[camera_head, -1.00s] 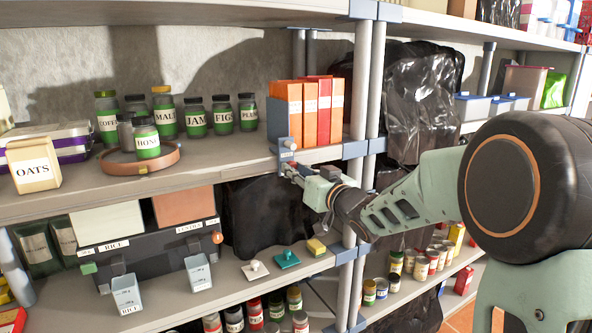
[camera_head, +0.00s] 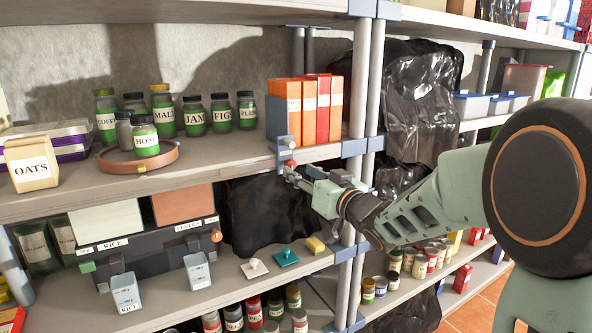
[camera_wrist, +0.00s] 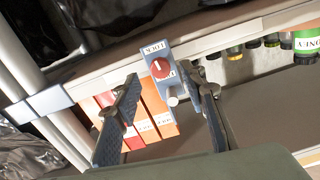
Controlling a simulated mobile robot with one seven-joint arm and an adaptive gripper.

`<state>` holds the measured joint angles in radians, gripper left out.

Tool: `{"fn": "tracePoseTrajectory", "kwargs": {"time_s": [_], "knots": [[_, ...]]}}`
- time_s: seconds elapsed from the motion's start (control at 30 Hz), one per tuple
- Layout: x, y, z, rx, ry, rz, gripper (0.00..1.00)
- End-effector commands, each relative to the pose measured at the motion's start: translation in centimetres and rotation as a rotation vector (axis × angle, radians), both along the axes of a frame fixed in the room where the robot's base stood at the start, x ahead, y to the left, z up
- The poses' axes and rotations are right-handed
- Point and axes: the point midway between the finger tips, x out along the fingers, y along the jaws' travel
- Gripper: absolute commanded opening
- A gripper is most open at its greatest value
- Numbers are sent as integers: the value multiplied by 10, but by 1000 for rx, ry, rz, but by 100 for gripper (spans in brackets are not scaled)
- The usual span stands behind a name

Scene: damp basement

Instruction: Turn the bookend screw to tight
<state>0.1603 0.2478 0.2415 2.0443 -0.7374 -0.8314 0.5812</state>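The blue-grey bookend (camera_head: 283,145) stands at the shelf's front edge, at the left end of a row of orange and red books (camera_head: 309,110). Its round red screw knob (camera_head: 290,164) faces outward. In the wrist view the red knob (camera_wrist: 161,68) bears a white mark, on a bookend plate (camera_wrist: 153,50) labelled LOOSE; a second label is partly hidden. A pale peg sticks out by the knob. My gripper (camera_head: 293,176) is just in front of and below the knob. In the wrist view its two fingers (camera_wrist: 165,82) are spread, with the knob between their tips in the picture and apparently untouched.
Labelled jars (camera_head: 195,116) and a brown ring-shaped tray (camera_head: 168,160) stand left on the same shelf. A grey shelf post (camera_head: 362,90) rises just right of the books. Dark plastic hangs behind.

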Motion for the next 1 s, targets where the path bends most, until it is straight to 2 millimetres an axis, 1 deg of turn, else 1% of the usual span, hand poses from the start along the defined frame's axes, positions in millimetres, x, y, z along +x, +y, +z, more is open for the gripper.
{"fn": "tracePoseTrajectory", "kwargs": {"time_s": [0.03,0.2,0.4,0.53,0.67,0.87,1.0], "knots": [[-10,-9,1,-3,-1,-5,39],[-39,-27,0,-2,-1,-3,39],[-61,-42,1,-1,-2,-2,39],[-67,-45,0,-1,0,-1,39],[-68,-46,0,0,0,0,39],[-67,-46,0,-2,0,-1,39],[-61,-44,-10,-47,7,-19,39]]}}
